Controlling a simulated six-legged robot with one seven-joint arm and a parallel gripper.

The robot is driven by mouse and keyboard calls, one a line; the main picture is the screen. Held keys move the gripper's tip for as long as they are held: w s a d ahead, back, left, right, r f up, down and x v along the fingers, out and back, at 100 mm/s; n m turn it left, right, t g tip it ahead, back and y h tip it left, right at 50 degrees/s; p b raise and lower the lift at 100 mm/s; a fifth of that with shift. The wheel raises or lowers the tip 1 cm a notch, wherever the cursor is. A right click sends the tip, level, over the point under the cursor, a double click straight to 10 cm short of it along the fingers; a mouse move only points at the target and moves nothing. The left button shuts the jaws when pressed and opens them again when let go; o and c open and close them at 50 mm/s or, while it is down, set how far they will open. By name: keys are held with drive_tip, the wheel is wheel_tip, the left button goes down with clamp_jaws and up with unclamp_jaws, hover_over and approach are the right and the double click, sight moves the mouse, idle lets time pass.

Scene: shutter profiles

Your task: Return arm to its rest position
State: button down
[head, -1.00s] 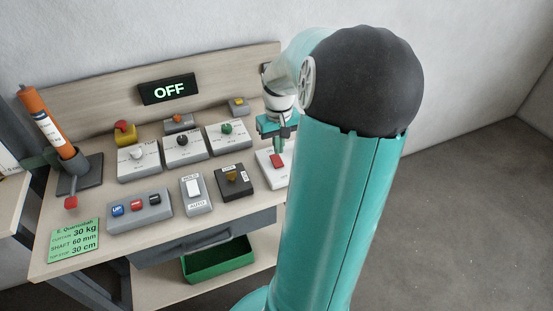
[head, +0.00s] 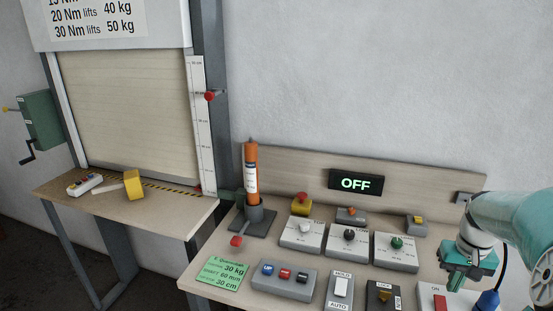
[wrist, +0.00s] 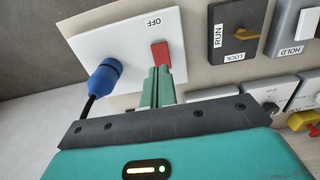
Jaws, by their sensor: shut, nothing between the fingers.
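My gripper (head: 456,281) is at the right of the bench in the head view, above the white ON/OFF switch plate (head: 428,292). In the wrist view its green fingers (wrist: 157,86) are shut together with nothing between them. Their tips are close to the red rocker (wrist: 161,54) on the white plate (wrist: 110,45); I cannot tell if they touch it. The red rocker also shows in the head view (head: 440,303). My arm reaches in from the right edge. The display (head: 356,182) reads OFF.
A blue plug (wrist: 104,76) with a black cable stands on the plate beside my fingers. Knob boxes (head: 349,244), a HOLD/AUTO switch (head: 340,289) and a LOCK switch (head: 383,296) are to the left. An orange cylinder (head: 251,170) and a shutter (head: 125,110) stand farther left.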

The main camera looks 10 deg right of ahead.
drive_tip(key=w+a+r+n+t+h, duration=0.1)
drive_tip(key=w+a+r, duration=0.15)
drive_tip(key=a, duration=0.65)
drive_tip(key=w+a+r+n+h, duration=0.15)
drive_tip(key=a+r, duration=0.25)
drive_tip(key=a, duration=0.5)
drive_tip(key=s+a+r+n+t+y, duration=0.1)
drive_tip(key=s+a+n+t, duration=0.1)
drive_tip(key=a, duration=0.7)
drive_tip(key=s+a+r+n+t+y, duration=0.1)
drive_tip(key=s+a+r+t, duration=0.1)
drive_tip(key=s+a, duration=0.3)
drive_tip(key=a, duration=0.4)
drive_tip(key=shift+n+t, duration=0.3)
drive_tip(key=shift+n, duration=0.05)
drive_tip(key=shift+y, duration=0.25)
